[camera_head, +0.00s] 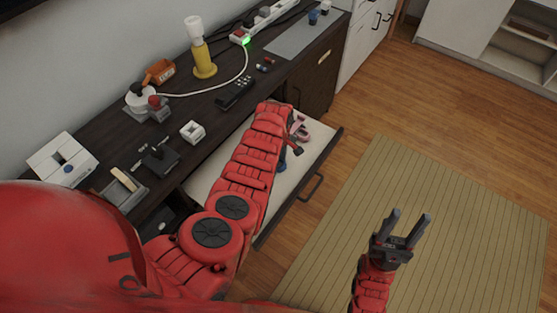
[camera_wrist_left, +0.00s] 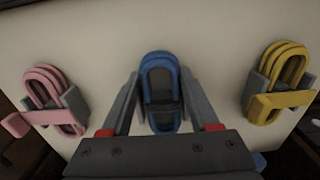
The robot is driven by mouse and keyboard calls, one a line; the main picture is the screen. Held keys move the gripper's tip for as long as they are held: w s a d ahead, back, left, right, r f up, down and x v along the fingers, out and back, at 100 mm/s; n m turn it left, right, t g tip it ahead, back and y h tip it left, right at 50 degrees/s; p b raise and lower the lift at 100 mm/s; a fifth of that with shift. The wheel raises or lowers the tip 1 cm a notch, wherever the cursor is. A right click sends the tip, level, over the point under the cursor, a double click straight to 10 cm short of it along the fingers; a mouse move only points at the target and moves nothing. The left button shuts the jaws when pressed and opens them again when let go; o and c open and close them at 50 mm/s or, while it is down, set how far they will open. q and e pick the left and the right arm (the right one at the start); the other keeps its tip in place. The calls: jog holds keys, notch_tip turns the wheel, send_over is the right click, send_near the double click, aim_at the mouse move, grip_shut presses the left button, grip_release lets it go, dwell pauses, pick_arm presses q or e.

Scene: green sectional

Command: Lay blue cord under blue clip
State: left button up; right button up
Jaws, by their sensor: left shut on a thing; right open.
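The blue cord (camera_wrist_left: 147,70) is a coiled loop in the middle of the left wrist view. My left gripper (camera_wrist_left: 160,92) is shut on it, with one finger on each side, over the pale floor of the open drawer (camera_head: 318,137). A small blue piece (camera_wrist_left: 259,160) shows past the gripper's lower right edge; I cannot tell whether it is the blue clip. In the head view, my left arm mostly hides the gripper and what it holds. My right gripper (camera_head: 407,225) is open and empty above the floor mat.
A pink cord (camera_wrist_left: 45,85) in a grey holder with a pink clip (camera_wrist_left: 45,118) lies left of the blue one. A yellow cord (camera_wrist_left: 285,65) with a yellow clip (camera_wrist_left: 280,103) lies right.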

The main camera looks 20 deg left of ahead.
pick_arm(q)
jog(key=o, duration=1.5)
jog(key=shift+c, duration=0.2)
jog(key=shift+r, duration=0.1)
jog(key=shift+w+r, duration=0.1)
jog(key=shift+r, duration=0.5)
notch_tip(320, 180, up, 16)
jog(key=p, duration=0.3)
